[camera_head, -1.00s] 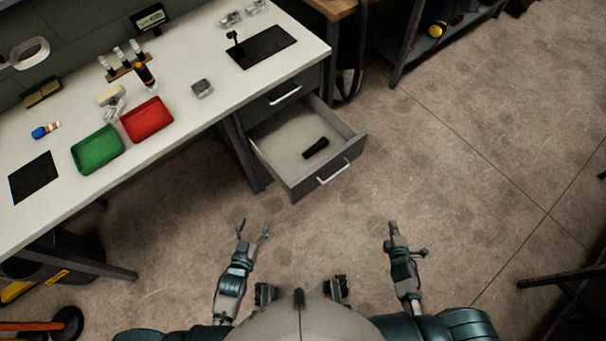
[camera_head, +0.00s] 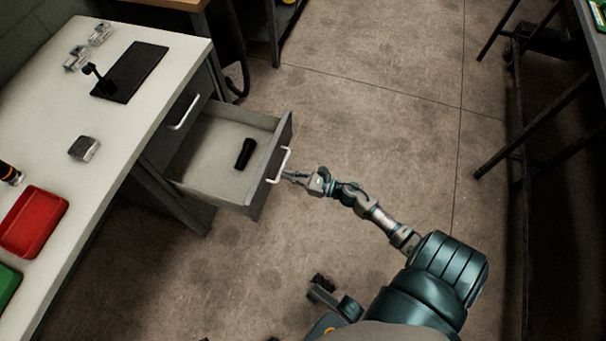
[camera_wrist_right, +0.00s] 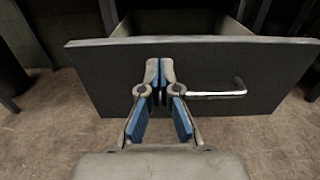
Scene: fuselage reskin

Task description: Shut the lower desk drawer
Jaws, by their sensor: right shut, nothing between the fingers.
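The lower desk drawer (camera_head: 215,157) is pulled out from the desk, and a dark cylindrical object (camera_head: 245,153) lies inside it. Its grey front with a white bar handle (camera_head: 279,165) faces my right arm. My right gripper (camera_head: 290,176) is shut and empty, with its fingertips close to the drawer front by the handle. In the right wrist view the shut fingers (camera_wrist_right: 158,72) are in front of the drawer front (camera_wrist_right: 95,80), left of most of the handle (camera_wrist_right: 220,94). I cannot tell whether they touch it.
The upper drawer (camera_head: 180,115) is shut. The white desktop (camera_head: 120,130) holds a red tray (camera_head: 33,222), part of a green tray, a black mat (camera_head: 130,72) and small clear parts. The floor around the drawer front is clear. Dark racks stand at the right.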

